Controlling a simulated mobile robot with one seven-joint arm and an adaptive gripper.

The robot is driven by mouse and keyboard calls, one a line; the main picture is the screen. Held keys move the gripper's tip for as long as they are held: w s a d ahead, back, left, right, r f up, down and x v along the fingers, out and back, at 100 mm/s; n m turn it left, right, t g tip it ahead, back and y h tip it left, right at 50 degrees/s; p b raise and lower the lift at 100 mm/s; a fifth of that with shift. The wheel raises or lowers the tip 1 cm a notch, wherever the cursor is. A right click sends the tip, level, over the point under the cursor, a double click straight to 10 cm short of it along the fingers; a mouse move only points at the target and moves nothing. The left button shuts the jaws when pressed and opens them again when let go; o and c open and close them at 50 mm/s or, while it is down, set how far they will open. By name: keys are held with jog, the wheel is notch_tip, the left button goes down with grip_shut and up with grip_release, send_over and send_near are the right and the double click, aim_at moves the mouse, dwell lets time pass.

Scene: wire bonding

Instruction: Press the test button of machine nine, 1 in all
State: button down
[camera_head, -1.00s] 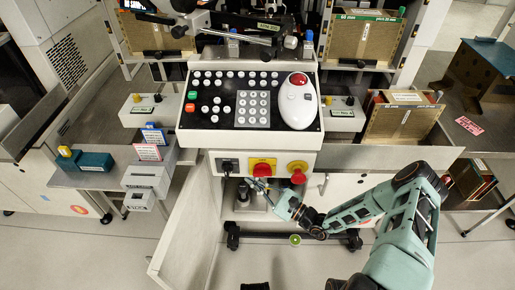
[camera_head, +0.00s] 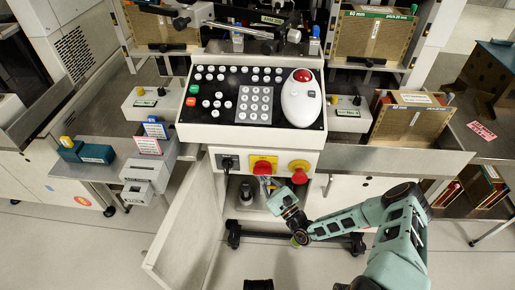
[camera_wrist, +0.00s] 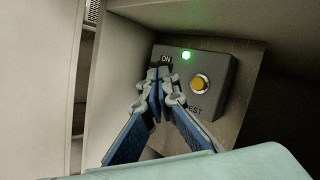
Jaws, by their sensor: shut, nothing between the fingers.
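A dark grey box (camera_wrist: 222,80) shows in the wrist view, set inside a pale recess. It carries a lit green lamp (camera_wrist: 186,56), an ON label, a yellow round button (camera_wrist: 198,84) in a silver ring, and a partly hidden TEST label. My gripper (camera_wrist: 164,80) is shut and empty. Its fingertips appear in front of the box, left of the yellow button and below the ON label; contact cannot be told. In the head view my arm reaches under the console (camera_head: 200,135), where the fingers are hard to make out and the box cannot be made out. No machine number is readable.
Below the console keys sit two red knobs on yellow plates, a left one (camera_head: 263,167) and a right one (camera_head: 299,173), above my wrist. An open cabinet door (camera_head: 183,232) stands left of the arm. A wheeled base (camera_head: 330,241) lies below.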

jog(key=w+b, duration=0.3)
jog(key=w, duration=0.3)
jog(key=shift+w, duration=0.35)
jog(key=shift+d, duration=0.1)
dwell(1.0)
jog(key=shift+w, duration=0.4)
jog(key=shift+w+b, duration=0.4)
jog(key=shift+w, duration=0.05)
dwell(0.7)
jog(key=shift+s, duration=0.15)
jog(key=shift+s+p, duration=0.55)
jog(key=shift+s, duration=0.2)
